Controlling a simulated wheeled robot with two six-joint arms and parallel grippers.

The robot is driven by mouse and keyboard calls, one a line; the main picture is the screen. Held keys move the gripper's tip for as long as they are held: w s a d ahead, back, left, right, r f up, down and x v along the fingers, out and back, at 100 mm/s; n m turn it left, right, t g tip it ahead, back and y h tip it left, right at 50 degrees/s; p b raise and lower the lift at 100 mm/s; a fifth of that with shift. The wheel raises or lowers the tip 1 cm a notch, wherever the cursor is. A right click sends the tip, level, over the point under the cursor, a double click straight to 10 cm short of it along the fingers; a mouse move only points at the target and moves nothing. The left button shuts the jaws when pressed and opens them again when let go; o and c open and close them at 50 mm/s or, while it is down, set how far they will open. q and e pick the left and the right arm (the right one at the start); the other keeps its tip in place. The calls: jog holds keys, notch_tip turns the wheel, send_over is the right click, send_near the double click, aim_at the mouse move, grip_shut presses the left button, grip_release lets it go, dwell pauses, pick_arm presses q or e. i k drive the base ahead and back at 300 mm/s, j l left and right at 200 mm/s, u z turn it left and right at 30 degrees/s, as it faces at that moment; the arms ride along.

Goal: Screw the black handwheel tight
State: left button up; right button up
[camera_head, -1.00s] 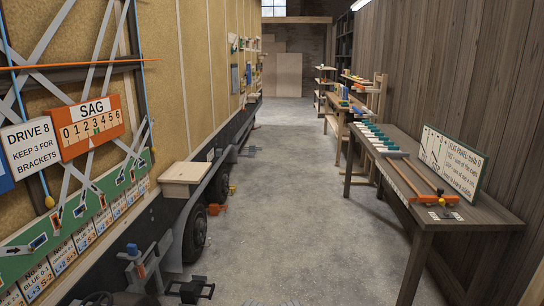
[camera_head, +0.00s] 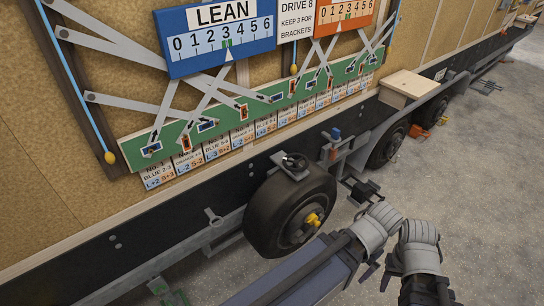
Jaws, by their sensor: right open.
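The black handwheel (camera_head: 293,161) is small and dark, on a grey bracket plate above the near tyre. How tightly it sits cannot be seen. My right gripper (camera_head: 424,289) is at the bottom, right of the tyre and well apart from the handwheel. It is open, with nothing visible in it; its lower part is cut off by the frame edge. My left gripper is not clearly in view.
The near tyre (camera_head: 283,215) has a yellow hub. A blue-topped post (camera_head: 335,134) and a black block (camera_head: 363,189) stand right of the handwheel. The LEAN board (camera_head: 218,36) hangs above on the trailer wall.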

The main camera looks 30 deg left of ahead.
aim_at(296, 164)
jog(key=u, duration=1)
jog(key=i+z, duration=0.3)
jog(key=i, duration=0.55)
jog(key=l, duration=0.1)
